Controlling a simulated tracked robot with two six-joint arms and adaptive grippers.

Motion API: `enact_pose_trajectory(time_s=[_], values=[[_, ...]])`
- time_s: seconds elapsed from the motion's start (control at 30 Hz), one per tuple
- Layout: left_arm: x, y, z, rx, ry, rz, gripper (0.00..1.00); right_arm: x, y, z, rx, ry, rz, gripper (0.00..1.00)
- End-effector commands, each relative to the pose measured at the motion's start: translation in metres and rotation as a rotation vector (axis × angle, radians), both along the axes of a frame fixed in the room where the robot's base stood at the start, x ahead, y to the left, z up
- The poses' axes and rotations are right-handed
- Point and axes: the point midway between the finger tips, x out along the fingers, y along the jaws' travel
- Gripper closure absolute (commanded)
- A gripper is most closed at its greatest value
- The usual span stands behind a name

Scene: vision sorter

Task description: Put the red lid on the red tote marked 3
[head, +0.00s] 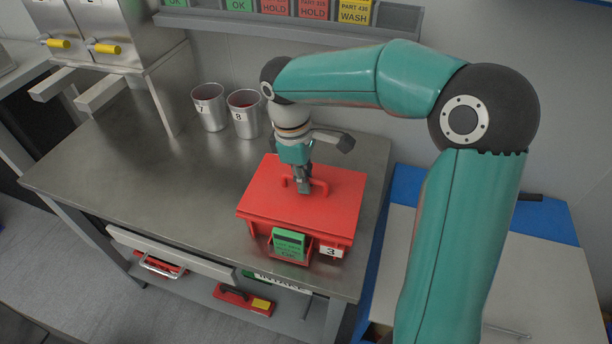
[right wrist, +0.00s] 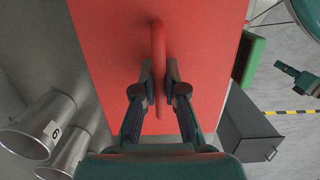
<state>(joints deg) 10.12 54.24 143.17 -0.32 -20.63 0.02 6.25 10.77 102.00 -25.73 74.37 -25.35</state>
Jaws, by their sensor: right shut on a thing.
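The red lid (head: 335,197), a flat panel with a raised bar handle (head: 320,187), lies over the red tote (head: 345,236), which has a white tag marked 3 (head: 331,252) on its front. The lid appears level and lined up with the tote; I cannot tell whether it is fully seated. My right gripper (head: 304,188) points down and is shut on the lid's handle; in the right wrist view the fingers (right wrist: 160,88) pinch the handle from both sides. The lid hides the tote's inside. A teal and dark piece (right wrist: 298,78), possibly my left gripper, shows at the right of that view.
A green OK card (head: 289,243) sits in the tote's front holder. Metal cups marked 7 (head: 208,110) and 8 (head: 244,120) stand behind left on the steel table (head: 150,170). The table's left part is clear.

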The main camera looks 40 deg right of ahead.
Motion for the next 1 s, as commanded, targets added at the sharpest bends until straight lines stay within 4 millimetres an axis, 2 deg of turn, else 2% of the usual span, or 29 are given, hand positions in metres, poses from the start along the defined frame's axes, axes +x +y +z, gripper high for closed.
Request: enact_pose_trajectory(time_s=[0.2,0.23,0.37,0.4,0.77,0.87,1.0], values=[[0.000,0.000,0.000,0.000,0.000,0.000,1.00,0.000,0.000,0.000,0.000,0.000,-0.001,1.00],[0.000,0.000,0.000,0.000,0.000,0.000,1.00,0.000,0.000,0.000,0.000,0.000,-0.001,0.85],[0.000,0.000,0.000,0.000,0.000,0.000,1.00,0.000,0.000,0.000,0.000,0.000,-0.001,0.63],[0.000,0.000,0.000,0.000,0.000,0.000,1.00,0.000,0.000,0.000,0.000,0.000,-0.001,0.61],[0.000,0.001,0.000,-0.001,0.000,0.000,1.00,0.001,0.000,0.004,0.000,-0.002,-0.001,0.61],[0.000,0.001,0.000,-0.001,0.000,0.000,1.00,0.003,0.000,0.013,-0.001,-0.003,-0.001,0.61],[0.000,0.001,0.000,-0.001,0.000,0.000,1.00,0.007,0.002,0.036,0.000,-0.006,-0.001,0.61]])
